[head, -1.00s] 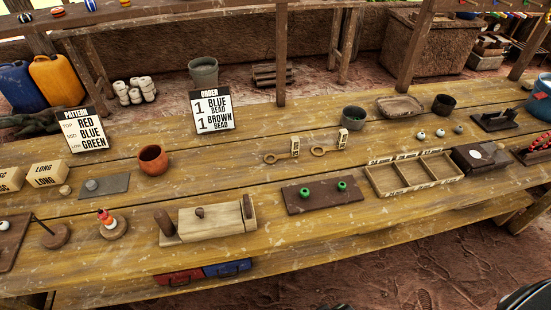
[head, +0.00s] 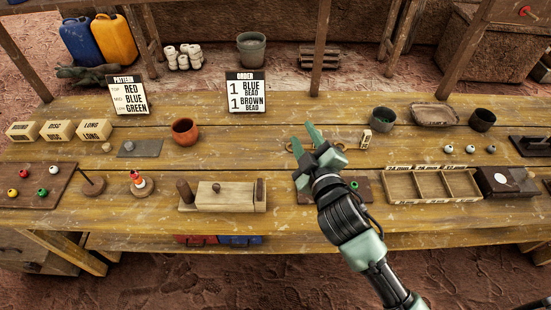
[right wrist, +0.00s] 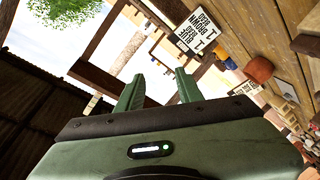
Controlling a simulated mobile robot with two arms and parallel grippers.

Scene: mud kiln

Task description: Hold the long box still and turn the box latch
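A long pale wooden box (head: 228,196) lies on the bench in the head view. A small dark knob (head: 216,187) sits on its top, a dark upright peg (head: 185,191) stands at its left end, and a darker strip (head: 260,197) is at its right end. I cannot tell which part is the latch. My right gripper (head: 304,141) is raised to the right of the long box, apart from it. Its fingers are spread and empty; they also show spread in the right wrist view (right wrist: 160,92). My left gripper is not in view.
A dark board (head: 364,188) with green beads is partly hidden behind my right arm. A divided tray (head: 432,199) is farther right. A ringed post (head: 141,184) stands left of the long box. Bench in front of the box is narrow; an orange pot (head: 185,132) stands behind.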

